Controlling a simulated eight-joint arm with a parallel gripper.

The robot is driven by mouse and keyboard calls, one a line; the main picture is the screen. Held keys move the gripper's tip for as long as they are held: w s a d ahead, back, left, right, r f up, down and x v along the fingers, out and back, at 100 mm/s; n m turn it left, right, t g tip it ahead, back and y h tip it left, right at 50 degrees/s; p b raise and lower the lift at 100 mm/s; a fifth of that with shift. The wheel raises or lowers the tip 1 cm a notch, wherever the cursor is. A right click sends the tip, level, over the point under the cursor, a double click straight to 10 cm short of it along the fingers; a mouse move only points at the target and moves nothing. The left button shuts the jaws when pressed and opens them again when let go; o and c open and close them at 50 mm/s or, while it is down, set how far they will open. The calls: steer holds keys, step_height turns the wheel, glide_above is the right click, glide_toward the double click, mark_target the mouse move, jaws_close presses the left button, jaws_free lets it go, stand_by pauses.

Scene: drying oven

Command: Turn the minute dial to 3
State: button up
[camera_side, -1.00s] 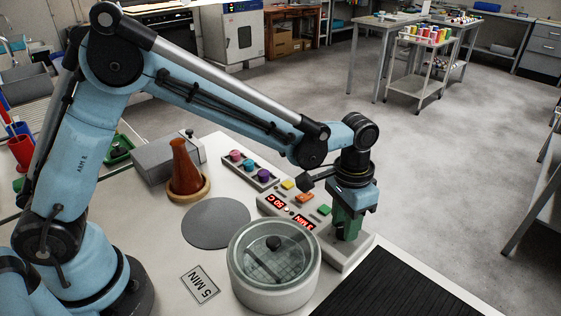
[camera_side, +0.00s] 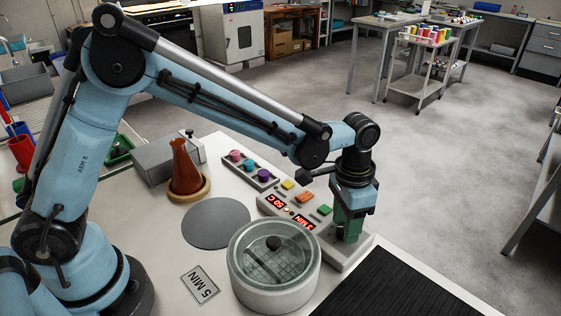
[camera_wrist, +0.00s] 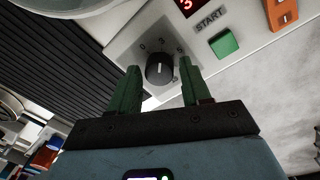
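The minute dial (camera_wrist: 159,69) is a round black knob with a white pointer line on a pale panel with printed numbers, seen in the wrist view. In the side view my gripper (camera_side: 348,225) points down over the panel's right end and hides the dial. The red minute display (camera_side: 305,223) appears to read 3 MIN.
A green START button (camera_wrist: 224,43) and an orange rocker switch (camera_wrist: 284,14) are beside the dial. A glass-lidded round vessel (camera_side: 273,288), a 5 MIN card (camera_side: 201,285) and a grey disc (camera_side: 216,224) lie left of the panel. A black ribbed mat (camera_side: 385,290) lies in front.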

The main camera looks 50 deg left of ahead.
mark_target(340, 223)
steer(key=shift+o, duration=0.8)
step_height(340, 223, up, 12)
steer(key=shift+w+a, duration=0.15)
steer(key=shift+a, duration=0.15)
steer(key=s+a+n+t, duration=0.3)
steer(key=s+a, duration=0.3)
steer(key=a, duration=0.3)
steer(key=s+a+f+n+t, duration=0.1)
steer(key=s+a+n+t, duration=0.2)
steer(key=s+a, duration=0.3)
steer(key=a+t, duration=0.1)
steer(key=a, duration=0.2)
steer(key=shift+s+a+f+y, duration=0.15)
steer(key=shift+s+f+y, duration=0.1)
steer(key=shift+f+y, duration=0.05)
